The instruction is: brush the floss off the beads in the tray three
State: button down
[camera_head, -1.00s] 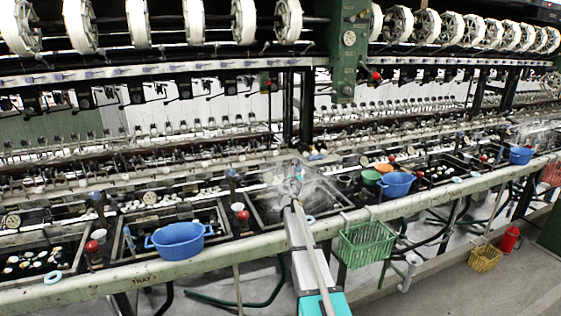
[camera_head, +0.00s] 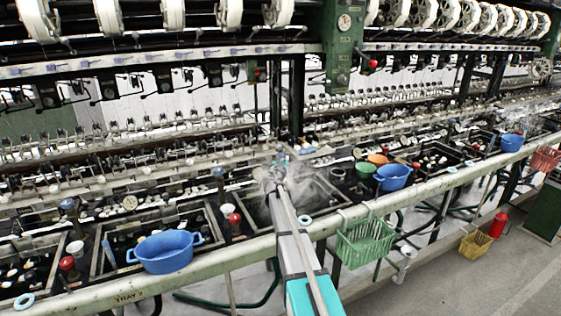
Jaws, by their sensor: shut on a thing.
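My gripper (camera_head: 278,172) is at the end of my arm, over the back left part of a dark steaming basin (camera_head: 322,183). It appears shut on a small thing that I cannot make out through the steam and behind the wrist. My arm covers part of this basin, and beads or floss in it cannot be told apart. To the left is another dark basin (camera_head: 215,218) with pale pieces in it. A label on the front rail (camera_head: 215,262) starts with "TRAY"; its number is hard to read.
A blue bowl (camera_head: 166,252) stands at the left front and another blue bowl (camera_head: 393,178) right of my arm. A green basket (camera_head: 366,243) hangs on the rail. Red-topped knobs (camera_head: 235,220) stand between basins. Reels and machine frames stand behind.

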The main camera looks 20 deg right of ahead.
jog(key=shift+a, duration=0.2)
jog(key=shift+w+d+f+y+b, duration=0.3)
jog(key=shift+w+d+f+b, duration=0.05)
jog(key=shift+d+f+b, duration=0.4)
jog(key=shift+f, duration=0.15)
dwell(0.3)
